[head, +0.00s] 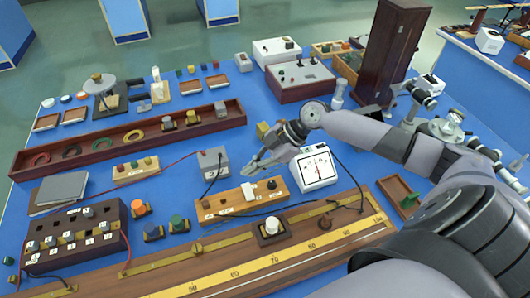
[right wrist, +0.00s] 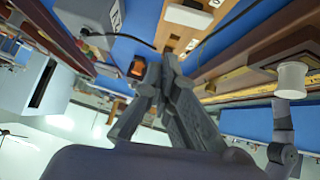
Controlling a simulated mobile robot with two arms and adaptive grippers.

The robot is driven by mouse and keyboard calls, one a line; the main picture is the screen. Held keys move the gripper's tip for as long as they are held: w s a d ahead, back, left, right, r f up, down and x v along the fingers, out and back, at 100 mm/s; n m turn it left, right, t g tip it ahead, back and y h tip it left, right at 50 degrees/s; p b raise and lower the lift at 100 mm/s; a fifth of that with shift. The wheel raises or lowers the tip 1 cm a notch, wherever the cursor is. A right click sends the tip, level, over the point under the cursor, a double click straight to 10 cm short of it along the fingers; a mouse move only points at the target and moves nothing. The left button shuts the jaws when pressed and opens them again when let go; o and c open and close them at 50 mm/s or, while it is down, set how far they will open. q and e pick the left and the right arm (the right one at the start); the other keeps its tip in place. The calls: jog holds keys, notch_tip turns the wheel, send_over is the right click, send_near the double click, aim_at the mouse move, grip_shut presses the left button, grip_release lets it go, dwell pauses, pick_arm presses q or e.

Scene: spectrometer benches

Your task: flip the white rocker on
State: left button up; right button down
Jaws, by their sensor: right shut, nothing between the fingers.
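The white rocker (head: 250,191) sits on a light wooden board (head: 222,205) with dark knobs and paper labels, near the middle of the blue bench. I cannot tell which way the rocker is tilted. My left gripper is not in view.
A white dial meter (head: 316,168) stands right of the board, close to my right arm. A grey block marked 2 (head: 213,164) stands to its left. A long scaled rail (head: 270,262) runs in front. A tall dark wooden case (head: 392,50) rises behind.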

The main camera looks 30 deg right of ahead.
aim_at(249, 184)
jog(key=f, duration=0.2)
jog(key=a+f+p, duration=0.1)
jog(key=shift+w+f, duration=0.35)
jog(key=shift+w, duration=0.05)
jog(key=shift+d+f, duration=0.1)
jog(key=shift+f, duration=0.6)
jog(key=b, duration=0.1)
jog(key=f+b, duration=0.1)
jog(key=shift+w+f+m+g+b, duration=0.2)
jog(key=shift+w+m+g+b, duration=0.1)
jog(key=shift+w+g+b, duration=0.1)
jog(key=shift+s+d+r+p, duration=0.1)
jog(key=shift+r+p, duration=0.2)
jog(key=shift+p, duration=0.1)
jog(key=shift+s, duration=0.1)
jog(key=shift+s+a+r+p, duration=0.2)
jog(key=shift+s+r+p, duration=0.05)
jog(key=shift+s+p, duration=0.4)
